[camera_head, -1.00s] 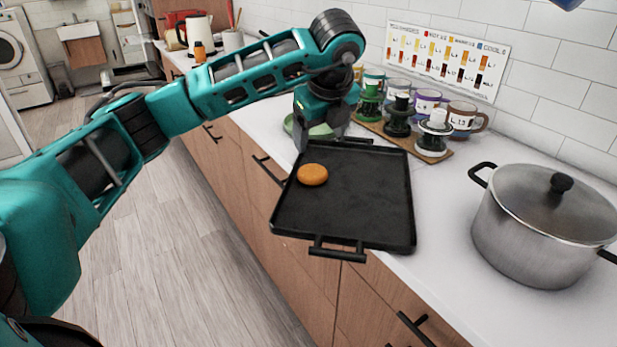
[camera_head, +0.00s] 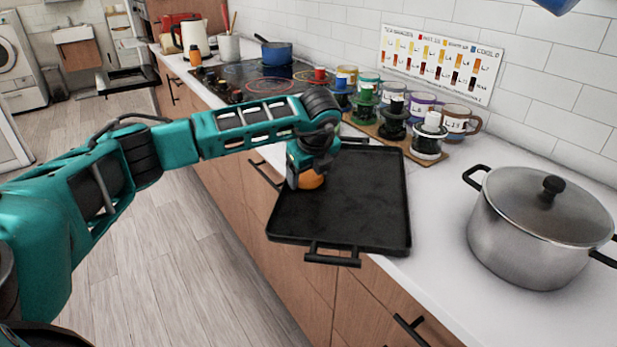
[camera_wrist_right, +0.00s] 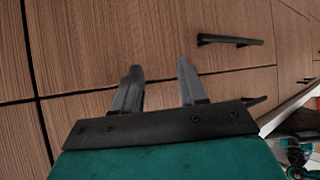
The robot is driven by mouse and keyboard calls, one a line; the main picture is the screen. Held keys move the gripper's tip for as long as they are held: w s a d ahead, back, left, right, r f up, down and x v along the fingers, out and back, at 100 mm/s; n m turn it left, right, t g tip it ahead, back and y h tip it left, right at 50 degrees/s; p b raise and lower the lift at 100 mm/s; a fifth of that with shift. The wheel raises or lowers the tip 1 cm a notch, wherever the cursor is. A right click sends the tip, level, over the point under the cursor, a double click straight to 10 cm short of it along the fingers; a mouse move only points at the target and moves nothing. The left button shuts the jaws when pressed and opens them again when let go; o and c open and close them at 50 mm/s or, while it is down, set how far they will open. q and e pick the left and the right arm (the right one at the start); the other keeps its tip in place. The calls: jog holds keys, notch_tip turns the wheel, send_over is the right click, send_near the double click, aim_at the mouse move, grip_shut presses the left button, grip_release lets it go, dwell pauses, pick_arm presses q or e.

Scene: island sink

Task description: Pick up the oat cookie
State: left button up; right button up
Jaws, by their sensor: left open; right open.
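The oat cookie (camera_head: 311,180) is a round orange-brown disc on the left part of the black tray (camera_head: 350,215), near its left edge. My left gripper (camera_head: 303,182) is down over the cookie and hides part of it. It is open, and whether its fingers touch the cookie cannot be told. In the right wrist view, my right gripper (camera_wrist_right: 160,88) is open and empty in front of wooden cabinet fronts.
A lidded steel pot (camera_head: 540,225) stands right of the tray. Mugs (camera_head: 458,120) and several dark coffee makers on a wooden board (camera_head: 400,142) stand behind it. A stove (camera_head: 265,80) with a blue pan (camera_head: 275,52) lies farther back. Drawer handles (camera_wrist_right: 230,41) stick out near my right gripper.

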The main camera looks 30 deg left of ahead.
pick_arm(q)
jog(key=shift+a+f, duration=0.1)
jog(key=shift+f, duration=0.1)
jog(key=shift+s, duration=0.1)
jog(key=c, duration=0.6)
jog(key=shift+c, duration=0.2)
jog(key=shift+r, duration=0.1)
